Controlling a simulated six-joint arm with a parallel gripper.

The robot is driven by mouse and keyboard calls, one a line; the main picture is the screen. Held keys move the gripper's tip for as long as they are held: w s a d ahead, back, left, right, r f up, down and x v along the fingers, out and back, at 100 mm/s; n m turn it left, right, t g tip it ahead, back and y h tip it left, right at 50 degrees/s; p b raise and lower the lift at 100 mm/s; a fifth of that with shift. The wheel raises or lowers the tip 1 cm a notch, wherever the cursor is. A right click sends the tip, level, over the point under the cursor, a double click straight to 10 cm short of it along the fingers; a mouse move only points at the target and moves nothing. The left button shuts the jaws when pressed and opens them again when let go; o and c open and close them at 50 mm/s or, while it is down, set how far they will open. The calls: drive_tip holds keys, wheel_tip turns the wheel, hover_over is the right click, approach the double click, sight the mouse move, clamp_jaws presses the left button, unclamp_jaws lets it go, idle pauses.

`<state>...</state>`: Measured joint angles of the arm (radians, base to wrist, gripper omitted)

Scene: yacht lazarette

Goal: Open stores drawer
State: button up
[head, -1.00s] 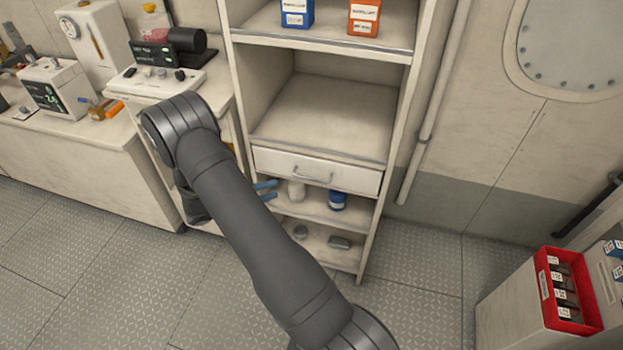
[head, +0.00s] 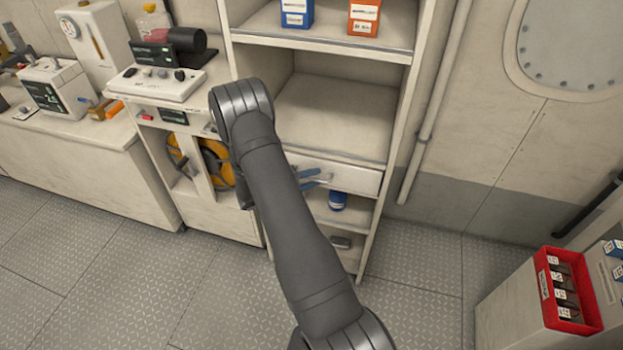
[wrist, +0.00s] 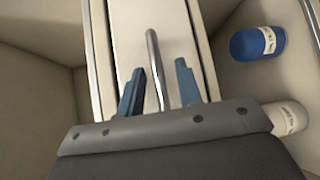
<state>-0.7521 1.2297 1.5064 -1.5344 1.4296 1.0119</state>
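The stores drawer (head: 356,180) is a white front with a metal bar handle, set in the tall shelf unit below an empty bay. It looks shut in the head view. My gripper (head: 312,179) is at the drawer front, its blue fingers seen from the side, and my arm hides the drawer's left part. In the wrist view, my gripper (wrist: 160,88) is open, with one blue finger on each side of the handle (wrist: 154,65). The handle runs between the fingers, with gaps on both sides. Whether the fingertips touch the drawer front (wrist: 180,30) I cannot tell.
A blue jar (head: 337,201) stands on the shelf below the drawer; it also shows in the wrist view beside a white jar (wrist: 284,117). Blue (head: 297,12) and orange (head: 364,16) boxes stand on the upper shelf. A red bin (head: 570,290) is at lower right.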

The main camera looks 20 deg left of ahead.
clamp_jaws()
drive_tip(key=shift+s, duration=0.1)
drive_tip(key=s, duration=2.7)
unclamp_jaws()
drive_tip(key=shift+a, duration=0.1)
